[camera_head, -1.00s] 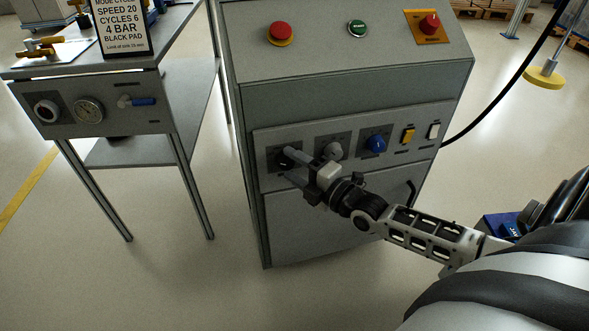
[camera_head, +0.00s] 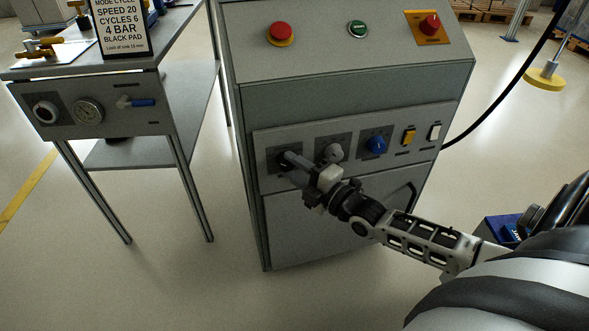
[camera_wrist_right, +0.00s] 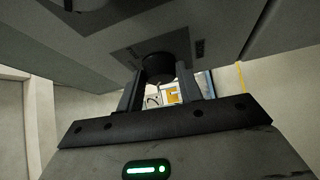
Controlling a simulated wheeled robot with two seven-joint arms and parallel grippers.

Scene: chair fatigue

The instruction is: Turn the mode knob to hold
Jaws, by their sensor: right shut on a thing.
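The control panel (camera_head: 262,142) is on the front of the grey cabinet. Its leftmost knob, a black one (camera_wrist_right: 159,67), is between the fingers of my right gripper (camera_head: 292,162). The fingers are closed on its sides, and the gripper largely hides it in the head view. I cannot read its labels or tell where its pointer stands. A grey knob (camera_head: 333,152) and a blue knob (camera_head: 376,145) sit to its right. My left gripper is not in view.
A yellow switch (camera_head: 408,136) and a white switch (camera_head: 434,132) are further right on the panel. A red button (camera_head: 281,33), a green button (camera_head: 357,29) and a red knob (camera_head: 430,24) are on the sloped top. A side bench (camera_head: 105,118) stands left.

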